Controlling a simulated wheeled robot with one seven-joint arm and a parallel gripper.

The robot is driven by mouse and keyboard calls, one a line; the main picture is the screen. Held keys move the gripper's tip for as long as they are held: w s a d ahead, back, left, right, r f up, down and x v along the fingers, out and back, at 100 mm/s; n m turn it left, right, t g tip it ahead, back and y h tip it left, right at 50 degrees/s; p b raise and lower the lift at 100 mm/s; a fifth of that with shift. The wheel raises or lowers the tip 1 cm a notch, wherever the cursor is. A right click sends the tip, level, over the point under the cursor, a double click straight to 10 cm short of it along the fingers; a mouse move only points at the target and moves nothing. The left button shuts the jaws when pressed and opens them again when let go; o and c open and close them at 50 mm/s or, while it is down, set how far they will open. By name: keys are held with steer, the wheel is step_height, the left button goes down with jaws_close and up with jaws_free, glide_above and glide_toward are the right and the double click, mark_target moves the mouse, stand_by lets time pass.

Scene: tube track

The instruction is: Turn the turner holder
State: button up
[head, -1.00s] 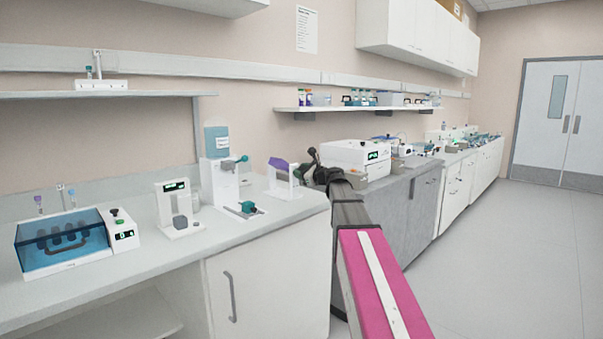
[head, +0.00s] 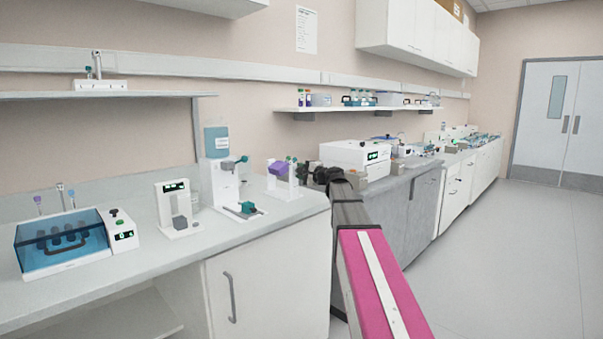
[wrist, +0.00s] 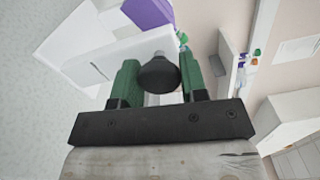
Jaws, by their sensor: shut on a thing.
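The turner stands on the white bench in the head view, as a white stand (head: 285,190) with a purple holder (head: 278,169) between its sides. In the wrist view the purple holder (wrist: 148,12) shows at the top edge, beside the white stand (wrist: 105,45). A dark round knob (wrist: 158,76) sits between the green fingers of my gripper (wrist: 160,68), and the fingers are shut on it. In the head view the fingers are too small to make out; my arm reaches the stand from its right.
Left of the stand are a small stand with a teal part (head: 247,209), a white device with a display (head: 176,208) and a blue-lidded box (head: 60,242). A white machine (head: 357,157) stands close to the right of my arm's end. The bench front is clear.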

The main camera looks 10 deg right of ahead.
steer(key=n, duration=1.3)
steer(key=shift+s, duration=0.1)
steer(key=shift+n, duration=0.4)
steer(key=o, duration=0.9)
steer(key=shift+c, duration=0.2)
steer(key=v, duration=1)
steer(key=shift+s+d, duration=0.15)
steer(key=shift+s, duration=0.15)
steer(key=shift+s, duration=0.1)
